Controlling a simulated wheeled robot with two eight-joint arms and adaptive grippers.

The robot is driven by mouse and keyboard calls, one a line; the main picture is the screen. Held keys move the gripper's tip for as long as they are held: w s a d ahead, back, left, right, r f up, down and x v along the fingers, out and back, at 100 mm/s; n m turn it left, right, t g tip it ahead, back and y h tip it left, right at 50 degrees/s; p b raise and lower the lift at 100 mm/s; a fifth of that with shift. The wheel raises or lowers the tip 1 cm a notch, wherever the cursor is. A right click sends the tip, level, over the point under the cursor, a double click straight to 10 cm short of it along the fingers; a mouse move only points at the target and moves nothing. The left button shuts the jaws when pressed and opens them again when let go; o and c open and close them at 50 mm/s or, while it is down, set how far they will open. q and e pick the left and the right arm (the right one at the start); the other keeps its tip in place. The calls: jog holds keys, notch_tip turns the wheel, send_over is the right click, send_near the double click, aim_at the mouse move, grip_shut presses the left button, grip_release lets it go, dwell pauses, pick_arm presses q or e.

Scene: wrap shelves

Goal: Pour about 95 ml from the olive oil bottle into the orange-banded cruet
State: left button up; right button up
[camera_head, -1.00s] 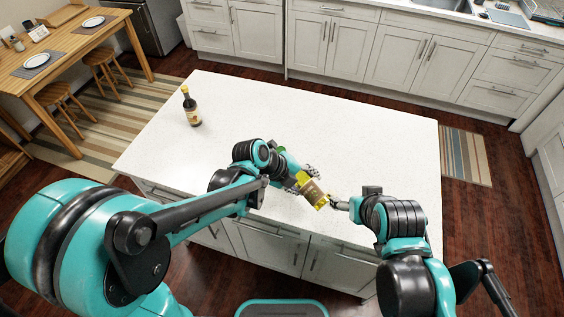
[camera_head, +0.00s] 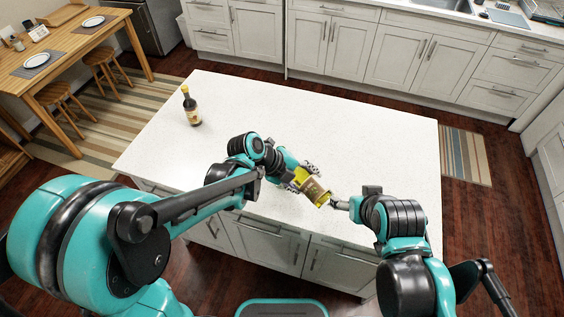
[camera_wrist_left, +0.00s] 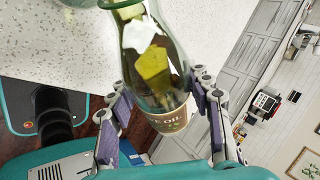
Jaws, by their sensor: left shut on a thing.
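My left gripper (camera_wrist_left: 168,108) is shut on the olive oil bottle (camera_wrist_left: 170,122), a greenish glass bottle with a tan label reading "OIL". In the head view the bottle (camera_head: 312,188) is tilted over the island's near right part, beside my left wrist. Its neck is hidden there. Yellow-green oil shows inside it in the wrist view. My right gripper (camera_head: 337,204) is close to the bottle's lower right end; its fingers are too small to read. I cannot make out the orange-banded cruet. A sliver of clear glass shows at the wrist view's top left.
A dark bottle with a yellow cap (camera_head: 191,107) stands at the left of the white island top (camera_head: 300,110). The island's middle and back are clear. A wooden dining table (camera_head: 75,47) stands beyond at the left, and cabinets line the back.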

pick_arm(q)
jog(key=shift+r, duration=0.3)
dwell(0.4)
jog(key=shift+s+d+r+g, duration=0.1)
jog(key=shift+s+g, duration=0.05)
jog(key=shift+g, duration=0.15)
dwell(0.5)
jog(key=shift+r+g+h, duration=0.3)
jog(key=shift+r+h, duration=0.15)
jog(key=shift+h, duration=0.05)
dwell(3.5)
notch_tip(320, 180, down, 3)
jog(key=shift+s+d+f+m+t+y, duration=0.1)
jog(key=shift+m+t+y, duration=0.2)
jog(key=shift+t+y, duration=0.7)
